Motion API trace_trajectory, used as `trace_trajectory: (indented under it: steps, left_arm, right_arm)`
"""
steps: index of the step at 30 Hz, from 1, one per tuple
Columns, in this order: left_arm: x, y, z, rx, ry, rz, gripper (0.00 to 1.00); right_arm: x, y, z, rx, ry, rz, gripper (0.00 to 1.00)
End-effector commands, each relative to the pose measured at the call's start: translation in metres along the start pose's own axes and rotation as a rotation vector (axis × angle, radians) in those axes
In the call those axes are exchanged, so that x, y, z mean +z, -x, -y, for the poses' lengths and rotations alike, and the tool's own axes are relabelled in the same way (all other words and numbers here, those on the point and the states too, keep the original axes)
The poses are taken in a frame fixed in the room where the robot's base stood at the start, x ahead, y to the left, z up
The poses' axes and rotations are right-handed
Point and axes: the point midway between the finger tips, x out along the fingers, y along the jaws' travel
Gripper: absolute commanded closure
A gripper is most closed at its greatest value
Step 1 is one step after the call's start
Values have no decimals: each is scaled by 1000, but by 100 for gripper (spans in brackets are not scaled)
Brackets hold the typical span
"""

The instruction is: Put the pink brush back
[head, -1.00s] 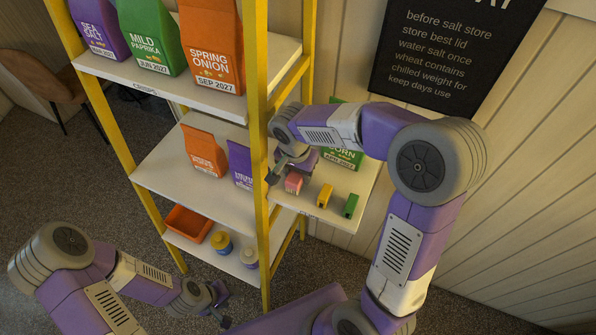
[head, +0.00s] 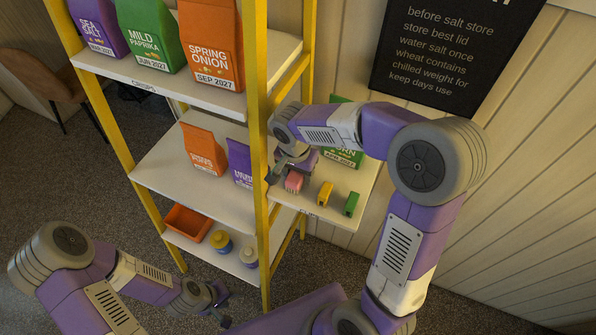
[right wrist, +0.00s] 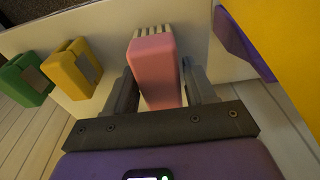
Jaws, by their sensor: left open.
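The pink brush (head: 293,183) is at the near edge of the middle shelf's right part (head: 340,212). In the right wrist view the pink brush (right wrist: 156,70) has a pink body with pale bristles at its far end. My right gripper (head: 283,170) is at the brush; in its wrist view the two fingers (right wrist: 160,85) stand on either side of the pink body. Whether they press on it cannot be told. Whether the brush rests on the shelf is also unclear. My left gripper (head: 215,296) is low at the lower left, open and away from the shelves.
A yellow clip-like piece (head: 325,194) and a green one (head: 351,204) stand right of the brush. A purple bag (head: 240,164) and a yellow shelf post (head: 259,160) are close on the left. A green bag (head: 345,158) stands behind. An orange bin (head: 188,223) sits below.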

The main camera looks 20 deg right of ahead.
Motion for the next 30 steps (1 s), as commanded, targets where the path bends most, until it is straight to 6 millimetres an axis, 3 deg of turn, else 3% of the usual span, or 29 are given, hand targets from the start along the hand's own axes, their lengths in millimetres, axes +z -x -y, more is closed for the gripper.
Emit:
trace_trajectory:
  steps: [9, 15, 25, 30]
  left_arm:
    - [0, 0, 0, 0, 0, 0, 57]
    - [0, 0, 0, 0, 0, 0, 57]
    - [0, 1, 0, 0, 0, 0, 57]
    - [0, 8, -3, 0, 0, 0, 57]
  right_arm:
    - [0, 0, 0, 0, 0, 0, 45]
    - [0, 0, 0, 0, 0, 0, 15]
    - [0, 2, 0, 0, 0, 0, 15]
    - [0, 12, 0, -1, 0, 0, 15]
